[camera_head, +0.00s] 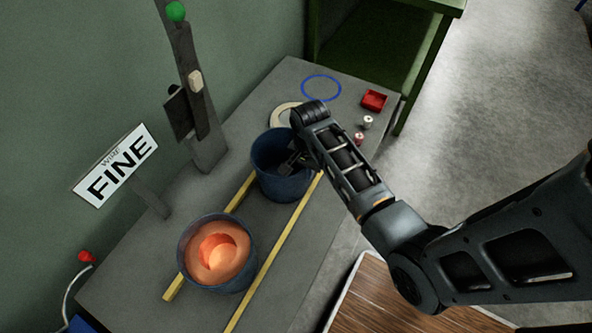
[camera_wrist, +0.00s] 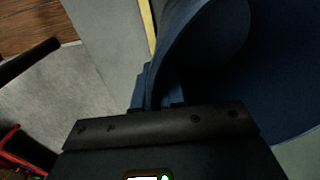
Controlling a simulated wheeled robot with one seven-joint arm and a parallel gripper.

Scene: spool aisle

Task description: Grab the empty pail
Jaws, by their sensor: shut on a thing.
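The empty pail (camera_head: 268,155) is dark blue and stands upright between two yellow rails on the grey bench. Its inside looks dark, with nothing seen in it. My gripper (camera_head: 291,161) reaches down at its right rim and is shut on the pail's wall. In the wrist view the pail (camera_wrist: 215,50) fills the upper right, and my gripper (camera_wrist: 158,100) meets its wall. The fingertips are partly hidden. A second blue pail (camera_head: 190,262) stands nearer on the rails, filled with copper-coloured material that glows orange in the middle.
Yellow rails (camera_head: 272,258) run along the bench (camera_head: 125,277). A "FINE" sign (camera_head: 116,166) and a post with a green ball (camera_head: 175,12) stand at left. A blue ring (camera_head: 321,77), a red tray (camera_head: 374,99) and small spools (camera_head: 368,121) lie beyond the pail. Floor is open at right.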

